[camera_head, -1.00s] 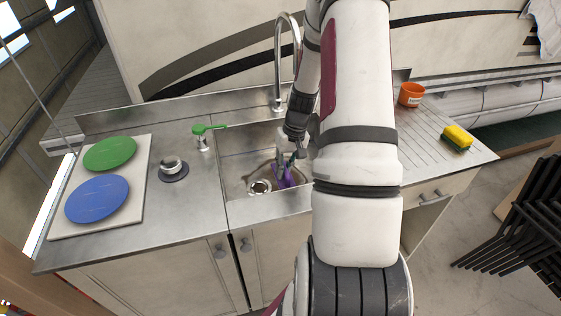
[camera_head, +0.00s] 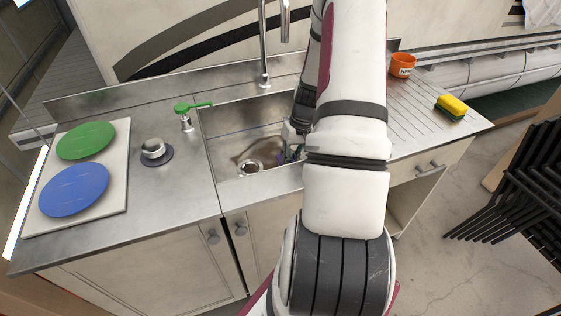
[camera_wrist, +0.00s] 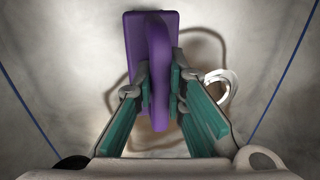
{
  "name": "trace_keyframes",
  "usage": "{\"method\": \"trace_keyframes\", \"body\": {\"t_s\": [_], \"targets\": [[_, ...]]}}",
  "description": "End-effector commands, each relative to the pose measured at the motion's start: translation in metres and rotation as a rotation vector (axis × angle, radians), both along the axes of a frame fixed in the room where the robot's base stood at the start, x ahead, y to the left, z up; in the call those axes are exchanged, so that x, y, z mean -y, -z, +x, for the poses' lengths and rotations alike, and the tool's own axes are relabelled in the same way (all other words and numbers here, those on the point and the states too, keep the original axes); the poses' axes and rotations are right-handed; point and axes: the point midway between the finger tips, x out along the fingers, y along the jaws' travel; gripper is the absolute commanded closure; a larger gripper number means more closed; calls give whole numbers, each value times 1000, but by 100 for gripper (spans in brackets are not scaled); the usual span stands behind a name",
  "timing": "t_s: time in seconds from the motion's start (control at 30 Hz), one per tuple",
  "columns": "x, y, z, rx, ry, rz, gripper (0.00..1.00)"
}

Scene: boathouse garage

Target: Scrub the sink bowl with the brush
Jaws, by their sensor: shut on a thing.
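The steel sink bowl (camera_head: 228,150) is set into the counter, with a drain (camera_head: 250,168) at its front left. It also fills the wrist view, where the drain ring (camera_wrist: 222,85) shows to the right of the brush. My gripper (camera_wrist: 160,95) is shut on the handle of a purple brush (camera_wrist: 138,40), with a teal-lined finger on each side. The brush block lies low over the bowl's floor; I cannot tell whether its bristles touch it. In the head view my arm hides most of the gripper, the brush and the bowl's right side. A brown smear (camera_head: 262,146) shows on the bowl floor.
A tall tap (camera_head: 264,50) stands behind the bowl. A soap dispenser with green top (camera_head: 187,115) and a round metal pot (camera_head: 153,150) stand left. A board holds green (camera_head: 87,138) and blue plates (camera_head: 74,190). An orange cup (camera_head: 402,66) and yellow sponge (camera_head: 450,106) sit right.

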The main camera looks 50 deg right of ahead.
Motion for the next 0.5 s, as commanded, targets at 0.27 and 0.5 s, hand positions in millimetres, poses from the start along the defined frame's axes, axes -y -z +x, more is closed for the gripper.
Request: {"method": "trace_keyframes", "body": {"t_s": [0.27, 0.5], "targets": [[-20, -1, 12, 0, -4, 0, 100], [-46, 0, 29, 0, -5, 0, 100]]}}
